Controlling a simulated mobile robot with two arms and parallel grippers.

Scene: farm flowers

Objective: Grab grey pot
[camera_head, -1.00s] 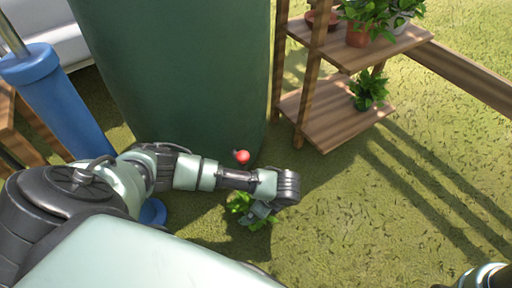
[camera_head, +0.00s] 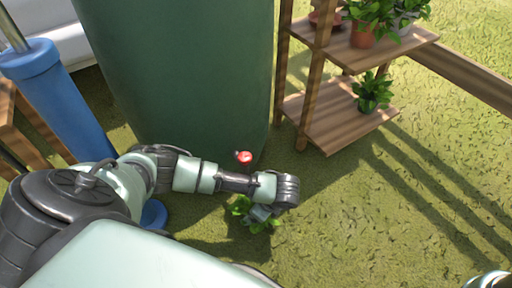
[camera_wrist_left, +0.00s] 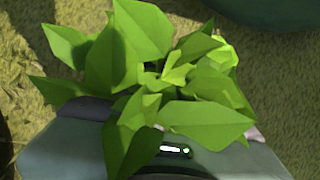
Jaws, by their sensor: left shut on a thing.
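My left gripper (camera_head: 262,213) hangs low over the grass at the end of my left arm. It is shut on a potted plant, whose green leaves (camera_head: 240,207) stick out beside it. In the left wrist view the leaves (camera_wrist_left: 150,75) fill the middle, right in front of the gripper body. The pot under them is almost wholly hidden by the leaves and the gripper, so its colour is hard to tell. My right gripper is not in view; only a bit of my right arm shows at the bottom right corner.
A big green barrel (camera_head: 180,80) with a red tap (camera_head: 244,157) stands just behind my left arm. A wooden shelf (camera_head: 345,125) at upper right holds several potted plants, one in a terracotta pot (camera_head: 362,38). Grass on the right is free.

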